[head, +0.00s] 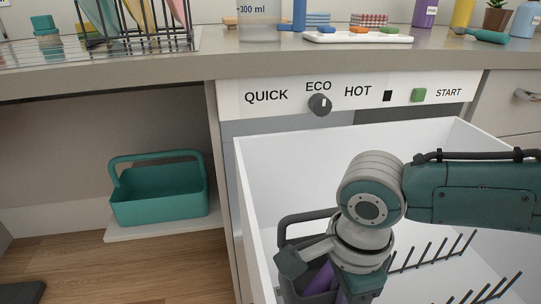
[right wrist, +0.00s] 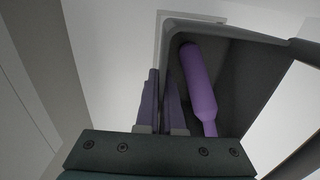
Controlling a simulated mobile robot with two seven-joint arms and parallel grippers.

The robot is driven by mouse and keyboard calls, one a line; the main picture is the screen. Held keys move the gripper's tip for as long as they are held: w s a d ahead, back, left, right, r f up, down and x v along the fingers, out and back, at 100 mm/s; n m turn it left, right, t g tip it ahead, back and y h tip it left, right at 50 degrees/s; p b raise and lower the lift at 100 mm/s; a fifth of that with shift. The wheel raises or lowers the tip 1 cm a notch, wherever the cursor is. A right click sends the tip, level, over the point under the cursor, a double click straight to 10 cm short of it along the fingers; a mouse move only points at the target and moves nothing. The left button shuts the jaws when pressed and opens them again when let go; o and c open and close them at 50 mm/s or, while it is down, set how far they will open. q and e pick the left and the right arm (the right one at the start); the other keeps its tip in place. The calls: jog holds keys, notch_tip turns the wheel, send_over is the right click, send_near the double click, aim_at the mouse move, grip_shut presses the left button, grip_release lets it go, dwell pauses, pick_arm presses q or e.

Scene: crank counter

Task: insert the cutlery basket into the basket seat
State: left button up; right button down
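The dark grey cutlery basket (head: 309,215), with an arched handle, is inside the open white drawer, at its near left. It also shows in the right wrist view (right wrist: 238,82), with a purple utensil (right wrist: 198,85) lying in it. My right gripper (head: 305,262) reaches down at the basket. In the right wrist view its two fingers (right wrist: 162,100) are close together at the basket's left wall and appear to pinch it. A pale raised edge (right wrist: 159,40) beside the basket may be the basket seat; most of it is hidden. My left gripper is out of view.
The white drawer (head: 245,190) has rows of dark tines (head: 435,253) on its floor, right of the basket. A control panel (head: 285,108) is above. A teal caddy (head: 160,205) stands on a low shelf at left. The counter holds a dish rack and bottles.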

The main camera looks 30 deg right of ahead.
jog(key=shift+d, duration=0.25)
jog(key=shift+r+p, duration=0.15)
jog(key=shift+p, duration=0.2)
jog(key=shift+f, duration=0.2)
notch_tip(320, 180, down, 3)
jog(key=shift+b, duration=0.9)
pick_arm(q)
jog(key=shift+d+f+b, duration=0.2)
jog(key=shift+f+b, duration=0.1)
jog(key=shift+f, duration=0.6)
pick_arm(e)
jog(key=shift+f, duration=0.55)
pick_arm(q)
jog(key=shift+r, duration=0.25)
pick_arm(e)
jog(key=shift+a+f, duration=0.1)
pick_arm(q)
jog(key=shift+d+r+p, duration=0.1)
jog(key=shift+p, duration=0.2)
